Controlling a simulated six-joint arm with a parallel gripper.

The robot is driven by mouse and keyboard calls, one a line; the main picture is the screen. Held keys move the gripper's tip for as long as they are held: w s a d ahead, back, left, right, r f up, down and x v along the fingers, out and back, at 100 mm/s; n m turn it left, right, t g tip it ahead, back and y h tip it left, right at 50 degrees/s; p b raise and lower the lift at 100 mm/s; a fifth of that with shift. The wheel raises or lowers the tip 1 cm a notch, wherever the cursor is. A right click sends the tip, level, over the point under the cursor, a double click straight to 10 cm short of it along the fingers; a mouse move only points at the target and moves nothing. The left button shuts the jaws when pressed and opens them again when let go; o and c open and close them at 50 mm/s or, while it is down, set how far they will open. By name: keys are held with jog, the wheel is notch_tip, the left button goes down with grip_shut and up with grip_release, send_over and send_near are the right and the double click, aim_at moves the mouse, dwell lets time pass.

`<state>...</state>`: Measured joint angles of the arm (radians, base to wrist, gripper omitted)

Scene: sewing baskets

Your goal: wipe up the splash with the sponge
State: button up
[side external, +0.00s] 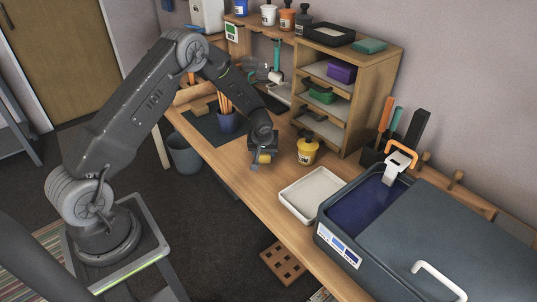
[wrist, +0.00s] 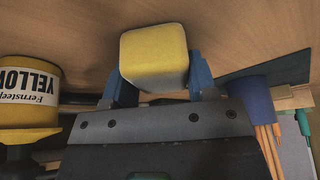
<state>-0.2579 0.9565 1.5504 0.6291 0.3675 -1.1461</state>
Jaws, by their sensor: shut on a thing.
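My gripper (side external: 263,150) is shut on a yellow sponge (wrist: 154,58). In the wrist view, the blue fingers (wrist: 160,82) grip it from both sides. In the side view, the sponge (side external: 264,158) shows as a small yellow patch under my gripper, over the wooden bench near its front edge. I cannot tell whether it touches the bench top. I cannot make out the splash in either view; part of the bench is hidden behind my gripper and the sponge.
A yellow-labelled dye jar (side external: 307,151) stands right of my gripper; it also shows in the wrist view (wrist: 28,92). A blue cup of pencils (side external: 228,121) stands left. A white tray (side external: 312,216) and a grey vat (side external: 335,232) are at right. Shelves (side external: 372,105) stand behind.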

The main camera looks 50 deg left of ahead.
jog(key=shift+a, duration=0.9)
jog(key=shift+a+r, duration=0.1)
jog(key=shift+r, duration=3.95)
